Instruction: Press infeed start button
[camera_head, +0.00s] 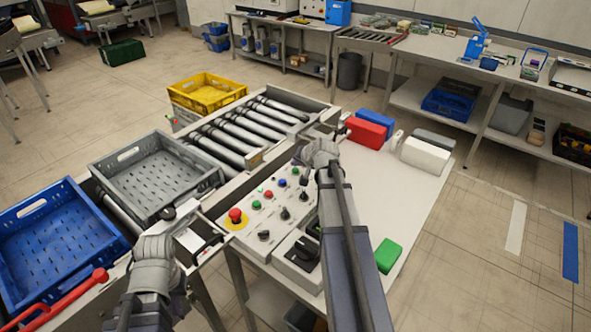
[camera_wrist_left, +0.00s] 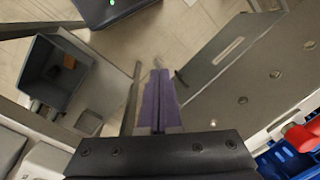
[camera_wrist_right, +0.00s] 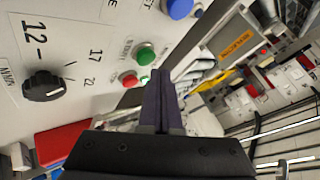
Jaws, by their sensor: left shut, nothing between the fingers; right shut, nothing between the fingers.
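The control panel (camera_head: 270,222) stands right of the conveyor, with green, red and blue buttons, black knobs and a red mushroom button (camera_head: 235,216) on yellow. My right gripper (camera_wrist_right: 159,74) is shut and empty above the panel. In the right wrist view its fingertips appear beside a green button (camera_wrist_right: 145,55), a red button (camera_wrist_right: 129,79) and a small lit green spot. Contact cannot be told, and no label clearly reads as infeed start. My left gripper (camera_wrist_left: 160,73) is shut and empty, left of the panel near the conveyor edge.
A grey crate (camera_head: 127,205) and a blue crate (camera_head: 20,284) sit on the conveyor. A yellow crate (camera_head: 236,88) is behind. Right of the panel are a red block (camera_head: 366,133), a white block (camera_head: 424,157) and a green block (camera_head: 388,255). A black knob (camera_wrist_right: 42,85) is on the panel.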

